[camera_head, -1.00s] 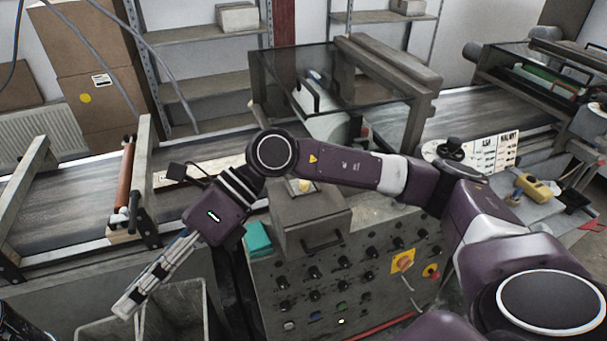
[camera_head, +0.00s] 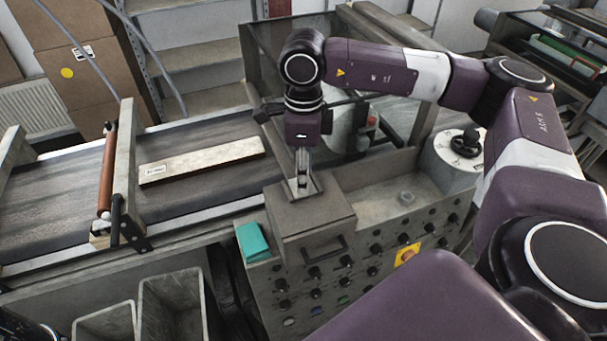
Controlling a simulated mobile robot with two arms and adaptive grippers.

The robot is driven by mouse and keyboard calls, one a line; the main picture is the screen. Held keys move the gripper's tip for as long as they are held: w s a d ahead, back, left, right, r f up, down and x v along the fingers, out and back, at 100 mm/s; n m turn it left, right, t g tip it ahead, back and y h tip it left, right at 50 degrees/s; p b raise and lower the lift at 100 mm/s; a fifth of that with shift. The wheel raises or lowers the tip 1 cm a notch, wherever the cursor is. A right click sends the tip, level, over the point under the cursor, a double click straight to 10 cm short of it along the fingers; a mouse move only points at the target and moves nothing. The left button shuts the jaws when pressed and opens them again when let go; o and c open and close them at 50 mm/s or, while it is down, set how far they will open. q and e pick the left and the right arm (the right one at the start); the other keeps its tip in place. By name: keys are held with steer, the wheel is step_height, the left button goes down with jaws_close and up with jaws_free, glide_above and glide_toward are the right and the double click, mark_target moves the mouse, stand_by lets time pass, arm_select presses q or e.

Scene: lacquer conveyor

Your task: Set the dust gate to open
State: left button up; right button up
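My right gripper (camera_head: 302,186) points straight down onto the lid of the grey box (camera_head: 310,226) on the control console. Its fingers are close together at the lid, where a small pale yellowish knob showed earlier. That knob is now hidden behind the fingers, and I cannot tell whether they grip it. No part in view is clearly labelled as the dust gate. A white round dial plate with a black knob (camera_head: 467,139) stands to the right, its markings too small to read. My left gripper is not in view.
A control panel (camera_head: 365,262) with several black knobs fills the console front. A teal block (camera_head: 252,242) lies left of the box. A pale board (camera_head: 202,160) lies on the conveyor (camera_head: 185,196). Grey bins (camera_head: 172,307) stand at lower left.

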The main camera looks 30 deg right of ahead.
steer(key=shift+w+d+f, duration=0.15)
steer(key=shift+f, duration=0.45)
steer(key=shift+w+d+f, duration=0.1)
steer(key=shift+w+f, duration=0.05)
steer(key=shift+f, duration=0.4)
steer(key=shift+a+f, duration=0.1)
steer(key=shift+f, duration=0.15)
jaws_close()
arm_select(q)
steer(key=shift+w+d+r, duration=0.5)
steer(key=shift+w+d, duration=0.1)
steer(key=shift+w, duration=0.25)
